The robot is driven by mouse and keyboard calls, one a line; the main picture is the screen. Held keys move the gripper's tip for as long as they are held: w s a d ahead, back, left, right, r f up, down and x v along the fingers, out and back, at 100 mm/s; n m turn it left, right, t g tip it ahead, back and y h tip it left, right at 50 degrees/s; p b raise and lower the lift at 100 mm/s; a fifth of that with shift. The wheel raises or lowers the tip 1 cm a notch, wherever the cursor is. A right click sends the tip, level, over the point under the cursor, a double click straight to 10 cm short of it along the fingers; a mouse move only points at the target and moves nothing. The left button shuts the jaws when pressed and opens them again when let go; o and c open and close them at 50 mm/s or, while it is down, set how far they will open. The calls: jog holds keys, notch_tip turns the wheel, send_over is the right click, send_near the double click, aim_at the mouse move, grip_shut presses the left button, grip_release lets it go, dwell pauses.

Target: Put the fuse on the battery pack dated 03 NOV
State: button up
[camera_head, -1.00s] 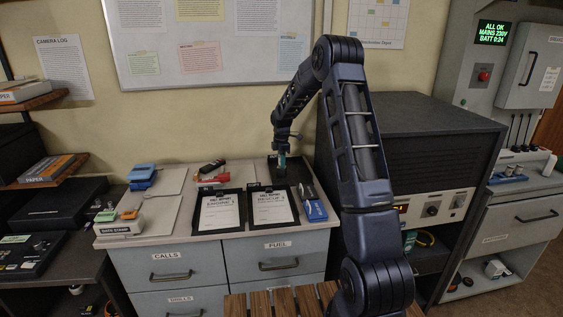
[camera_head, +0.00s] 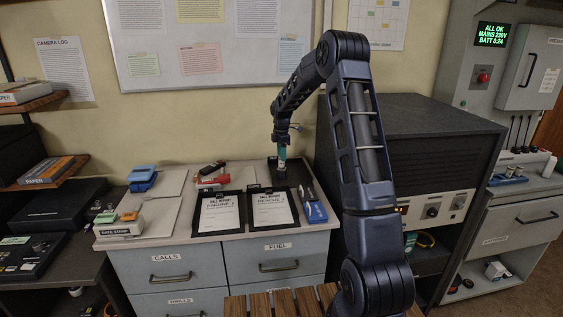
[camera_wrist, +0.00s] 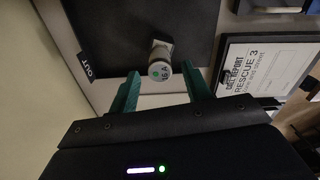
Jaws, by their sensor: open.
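In the head view my gripper (camera_head: 282,156) is over the tray at the back right of the cabinet top. I cannot make out any battery pack dated 03 NOV in either view.
Two clipboards (camera_head: 219,213) (camera_head: 272,209) lie in front of the tray, with a blue item (camera_head: 316,212) to their right. A red item (camera_head: 212,178) lies left of the tray. A large dark console (camera_head: 415,125) stands close on the right.

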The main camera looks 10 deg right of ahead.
notch_tip(320, 180, up, 7)
jog(key=shift+f, duration=0.2)
jog(key=shift+s+r, duration=0.2)
jog(key=shift+r, duration=0.35)
jog(key=s+d+r+m+t, duration=0.1)
jog(key=s+d+r+m, duration=0.15)
jog(key=s+r, duration=0.4)
jog(key=s+d+r+m+t, duration=0.1)
jog(key=s+r+m, duration=0.25)
jog(key=s, duration=0.65)
jog(key=s+d+r+m, duration=0.2)
jog(key=s+r+m, duration=0.25)
jog(key=s, duration=0.45)
jog(key=s+d+f+m+t, duration=0.1)
jog(key=s+m, duration=0.3)
jog(key=s, duration=0.8)
jog(key=s+d+f+m+t, duration=0.1)
jog(key=s+m, duration=0.4)
jog(key=s, duration=0.7)
jog(key=shift+d+f+t, duration=0.3)
jog(key=shift+d+f, duration=0.25)
jog(key=shift+d, duration=0.5)
jog(key=shift+s, duration=0.1)
